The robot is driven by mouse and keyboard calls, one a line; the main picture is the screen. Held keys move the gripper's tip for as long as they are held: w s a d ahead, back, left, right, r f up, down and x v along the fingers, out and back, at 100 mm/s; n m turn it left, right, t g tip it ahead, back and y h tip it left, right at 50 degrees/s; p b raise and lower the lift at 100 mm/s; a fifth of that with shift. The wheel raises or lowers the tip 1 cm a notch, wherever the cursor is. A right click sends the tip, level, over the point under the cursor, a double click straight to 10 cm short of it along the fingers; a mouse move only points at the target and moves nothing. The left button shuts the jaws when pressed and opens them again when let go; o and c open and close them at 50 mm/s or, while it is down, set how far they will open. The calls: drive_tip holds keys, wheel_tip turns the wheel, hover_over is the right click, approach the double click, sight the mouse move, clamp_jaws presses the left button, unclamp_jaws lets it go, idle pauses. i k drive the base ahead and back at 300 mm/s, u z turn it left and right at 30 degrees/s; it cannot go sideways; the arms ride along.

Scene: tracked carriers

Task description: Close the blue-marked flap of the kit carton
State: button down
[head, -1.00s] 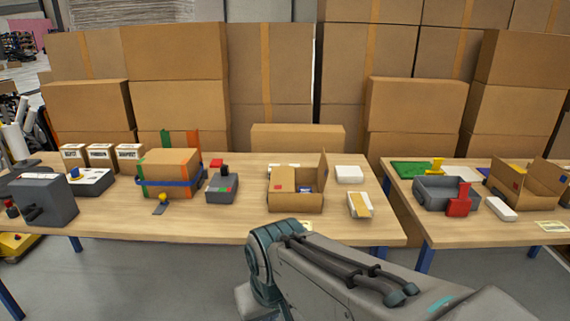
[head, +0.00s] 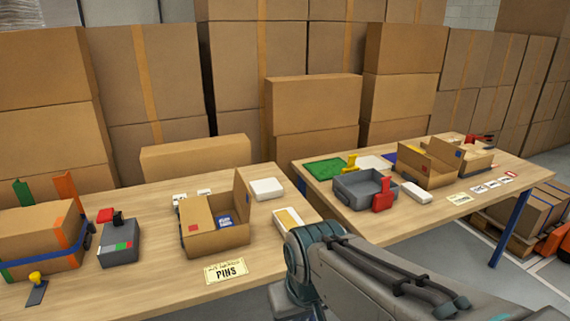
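An open carton (head: 215,240) stands on the left table behind a label reading PINS. Its left flap (head: 194,221), marked red, lies folded over the top. Its right flap (head: 241,192) stands upright, with no clear blue mark on the side I see. A blue card with white writing (head: 223,220) shows in the opening. Another open carton (head: 425,172) stands on the right table with flaps raised. A small blue mark (head: 457,153) shows at its right side; I cannot tell exactly which panel bears it. Which is the kit carton is unclear. My gripper is out of view.
A grey bin (head: 360,190) with a red part and a yellow part stands on the right table. A strapped carton (head: 38,240) and a grey device (head: 119,248) stand at left. A gap separates the tables. My arm spans the lower right.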

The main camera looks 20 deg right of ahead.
sight(243, 195)
drive_tip(key=z, duration=0.35)
drive_tip(key=i, duration=1.3)
drive_tip(key=u, duration=0.5)
